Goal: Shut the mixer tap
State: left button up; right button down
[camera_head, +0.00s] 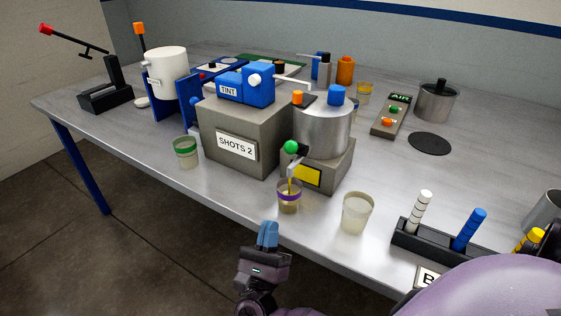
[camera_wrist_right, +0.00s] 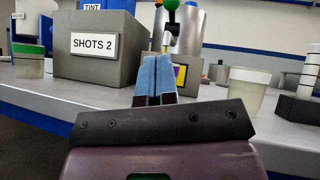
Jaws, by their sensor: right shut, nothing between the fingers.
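The mixer tap, with a green ball handle (camera_head: 291,147) and a pale spout (camera_head: 293,168), sits low on the front of the metal mixer pot (camera_head: 323,131). An amber stream runs from the spout into a clear cup with a purple band (camera_head: 289,197), which holds some liquid. In the right wrist view the green ball (camera_wrist_right: 172,4) is at the top edge, beyond the fingertips, and the cup is mostly hidden behind them. My right gripper (camera_head: 268,234) is shut and empty, in front of the table edge, below and left of the tap, not touching it. My left gripper is out of view.
A grey SHOTS 2 box (camera_head: 236,140) stands left of the tap. A cup of pale liquid (camera_head: 356,213) stands to the right, and a green-banded cup (camera_head: 186,152) to the left. A black rack (camera_head: 407,238) with sticks is further right. The table front edge lies before my gripper.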

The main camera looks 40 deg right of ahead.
jog(key=m, duration=0.1)
jog(key=s+m+g+h, duration=0.1)
jog(key=m, duration=0.1)
jog(key=shift+d+r+g+h, duration=0.1)
jog(key=shift+d+g+h, duration=0.1)
jog(key=shift+g+h, duration=0.1)
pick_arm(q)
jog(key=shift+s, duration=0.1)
pick_arm(e)
jog(key=p, duration=0.3)
send_near(295, 148)
jog(key=w+d+r, duration=0.3)
jog(key=w, duration=0.1)
jog(key=shift+d+r+p, duration=0.15)
jog(key=shift+d+p, duration=0.15)
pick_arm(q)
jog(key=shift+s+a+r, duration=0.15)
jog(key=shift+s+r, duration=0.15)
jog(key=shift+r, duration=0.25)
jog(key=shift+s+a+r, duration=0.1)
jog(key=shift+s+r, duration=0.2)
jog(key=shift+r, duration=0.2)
pick_arm(e)
jog(key=shift+d, duration=0.1)
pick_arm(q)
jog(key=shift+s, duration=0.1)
